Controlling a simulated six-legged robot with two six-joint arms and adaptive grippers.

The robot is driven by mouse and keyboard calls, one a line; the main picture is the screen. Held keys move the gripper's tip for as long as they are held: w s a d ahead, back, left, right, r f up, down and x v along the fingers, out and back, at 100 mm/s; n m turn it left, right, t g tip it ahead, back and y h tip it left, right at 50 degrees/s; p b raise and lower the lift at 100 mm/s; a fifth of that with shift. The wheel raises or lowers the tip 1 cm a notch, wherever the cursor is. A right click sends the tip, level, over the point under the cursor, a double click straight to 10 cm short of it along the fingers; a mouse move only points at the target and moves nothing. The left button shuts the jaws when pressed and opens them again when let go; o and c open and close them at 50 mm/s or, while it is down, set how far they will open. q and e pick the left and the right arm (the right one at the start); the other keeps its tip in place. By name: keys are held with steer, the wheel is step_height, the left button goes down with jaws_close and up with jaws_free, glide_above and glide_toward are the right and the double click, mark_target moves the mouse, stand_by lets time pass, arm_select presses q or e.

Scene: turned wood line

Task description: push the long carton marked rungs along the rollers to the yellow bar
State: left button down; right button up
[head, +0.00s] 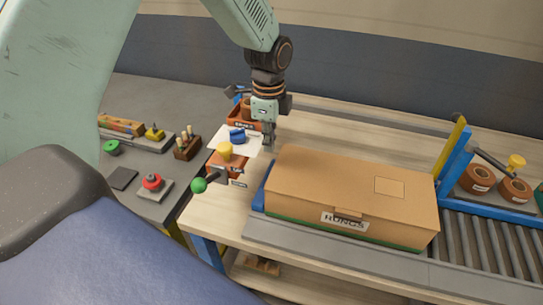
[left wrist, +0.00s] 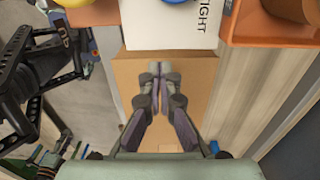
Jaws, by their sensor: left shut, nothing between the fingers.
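The long carton (head: 330,185) marked RUNGS lies at the left part of the roller line, its label on the near long side. The rollers (head: 490,248) show bare to its right. A yellow bar (head: 449,148) stands slanted by a blue post behind the carton's right end. My left gripper (head: 268,142) is shut and empty, pointing down by the carton's far left corner; I cannot tell if it touches. In the left wrist view its closed fingers (left wrist: 157,85) are over brown board (left wrist: 124,75), which looks like the carton.
Orange bins (head: 222,165) and a white sheet (head: 240,138) with a blue item lie left of the carton. A green ball knob (head: 199,185) sticks out at the table's left edge. Brown rolls (head: 515,190) stand at the right. Bare wood (head: 385,147) lies behind the carton.

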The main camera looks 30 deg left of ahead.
arm_select(q)
steer(key=f, duration=0.9)
steer(key=shift+s+a+p, duration=0.1)
steer(key=shift+s+p, duration=0.25)
steer(key=shift+w+f, duration=0.1)
steer(key=shift+f, duration=0.2)
steer(key=shift+s+a, duration=0.1)
steer(key=shift+s, duration=0.1)
